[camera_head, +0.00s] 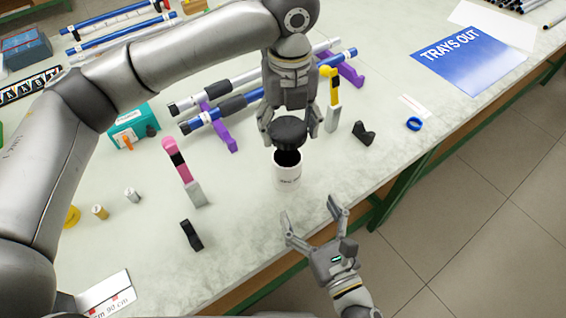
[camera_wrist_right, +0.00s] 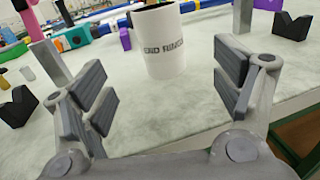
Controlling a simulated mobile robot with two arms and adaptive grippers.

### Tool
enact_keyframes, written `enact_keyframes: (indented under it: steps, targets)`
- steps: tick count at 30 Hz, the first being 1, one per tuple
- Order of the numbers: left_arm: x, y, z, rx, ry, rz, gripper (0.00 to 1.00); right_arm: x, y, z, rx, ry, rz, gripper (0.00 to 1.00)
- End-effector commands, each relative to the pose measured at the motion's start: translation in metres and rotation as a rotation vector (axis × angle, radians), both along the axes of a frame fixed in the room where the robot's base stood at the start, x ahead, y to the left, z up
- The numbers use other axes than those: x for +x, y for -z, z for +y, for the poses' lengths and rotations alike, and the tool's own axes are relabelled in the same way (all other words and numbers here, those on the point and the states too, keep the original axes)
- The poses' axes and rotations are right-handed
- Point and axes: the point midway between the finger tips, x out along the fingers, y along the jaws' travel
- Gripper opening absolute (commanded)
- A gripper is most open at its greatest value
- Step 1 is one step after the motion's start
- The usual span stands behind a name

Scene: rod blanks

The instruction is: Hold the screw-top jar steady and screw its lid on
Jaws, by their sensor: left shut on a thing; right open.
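The white screw-top jar (camera_head: 287,174) stands upright near the table's front edge, its dark open mouth partly showing. The black lid (camera_head: 289,131) is above and slightly behind the mouth in the head view. My left gripper (camera_head: 288,119) is shut on the lid from above; the lid looks apart from the jar. My right gripper (camera_head: 310,212) is open and empty in front of the jar.
Black V-blocks (camera_head: 191,235) and (camera_head: 363,132) stand left and right of the jar. A pink-topped post (camera_head: 177,160) and a yellow-topped post (camera_head: 329,85) stand nearby. Blue and white rods lie on purple racks (camera_head: 222,130) behind. The table's front edge is close to my right gripper.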

Motion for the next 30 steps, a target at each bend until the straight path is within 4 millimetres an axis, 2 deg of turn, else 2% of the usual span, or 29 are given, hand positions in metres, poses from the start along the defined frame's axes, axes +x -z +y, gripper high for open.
enact_keyframes:
  steps: [11,30]
  targets:
    - [0.0,0.0,0.001,0.0,-0.004,0.0,0.53,0.005,0.0,0.002,0.002,0.0,0.0,0.85]
    - [0.0,0.0,0.001,0.0,-0.004,0.0,0.53,0.081,0.0,0.034,0.0,-0.004,-0.002,0.85]
